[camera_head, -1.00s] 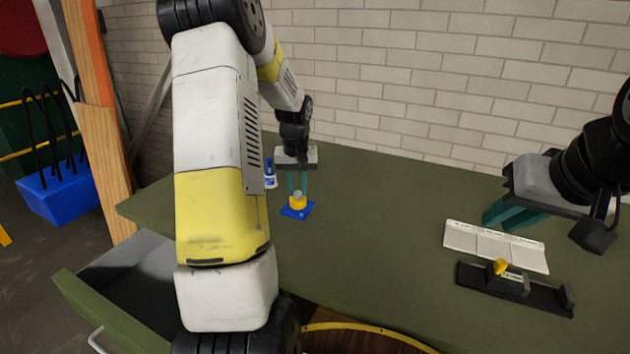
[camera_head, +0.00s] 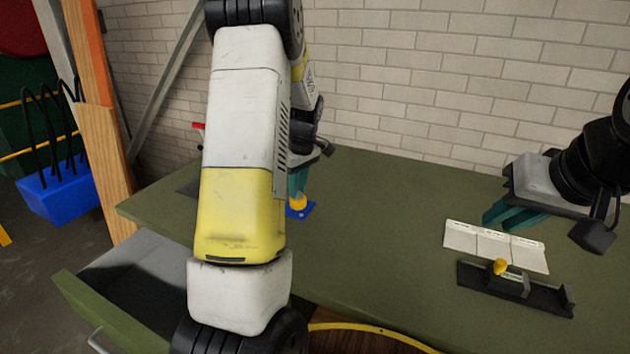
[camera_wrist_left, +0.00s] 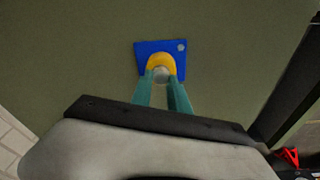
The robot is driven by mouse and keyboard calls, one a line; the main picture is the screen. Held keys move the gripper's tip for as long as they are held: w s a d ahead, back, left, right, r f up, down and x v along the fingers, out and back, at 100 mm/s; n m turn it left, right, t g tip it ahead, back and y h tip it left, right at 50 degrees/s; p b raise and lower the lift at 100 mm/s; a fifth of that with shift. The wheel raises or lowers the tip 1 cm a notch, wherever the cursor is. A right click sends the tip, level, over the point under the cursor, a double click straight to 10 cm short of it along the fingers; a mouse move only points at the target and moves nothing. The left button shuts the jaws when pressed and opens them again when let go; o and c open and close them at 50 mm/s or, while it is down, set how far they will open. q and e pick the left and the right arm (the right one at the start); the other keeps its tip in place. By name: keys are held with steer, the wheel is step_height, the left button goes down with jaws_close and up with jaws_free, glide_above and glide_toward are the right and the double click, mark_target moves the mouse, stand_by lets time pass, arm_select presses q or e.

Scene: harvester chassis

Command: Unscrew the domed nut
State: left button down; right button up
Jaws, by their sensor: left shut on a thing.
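The domed nut (camera_wrist_left: 161,74) is a small grey-white cap on a yellow round base (camera_wrist_left: 160,62) fixed to a blue square plate (camera_wrist_left: 175,46). In the head view the yellow base (camera_head: 298,201) and the blue plate (camera_head: 307,210) stand on the green table, partly behind my left arm. My left gripper (camera_wrist_left: 163,80) points down at the nut, its teal fingers on either side of it, shut on it. In the head view my left gripper (camera_head: 297,190) is partly hidden by my arm. My right gripper (camera_head: 508,217) hangs open and empty over the right of the table.
A white segmented tray (camera_head: 495,247) and a black holder (camera_head: 515,288) with a yellow knob lie at the right. A red object (camera_head: 198,126) shows at the back left. An open drawer (camera_head: 150,285) sticks out at the front left. The table's middle is clear.

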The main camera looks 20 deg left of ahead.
arm_select(q)
steer(key=shift+n, duration=0.4)
steer(key=n, duration=0.3)
steer(key=shift+g, duration=0.3)
steer(key=shift+n, duration=1.1)
steer(key=shift+n+g, duration=0.3)
steer(key=shift+n, duration=0.5)
steer(key=n, duration=0.3)
steer(key=shift+n+g, duration=0.3)
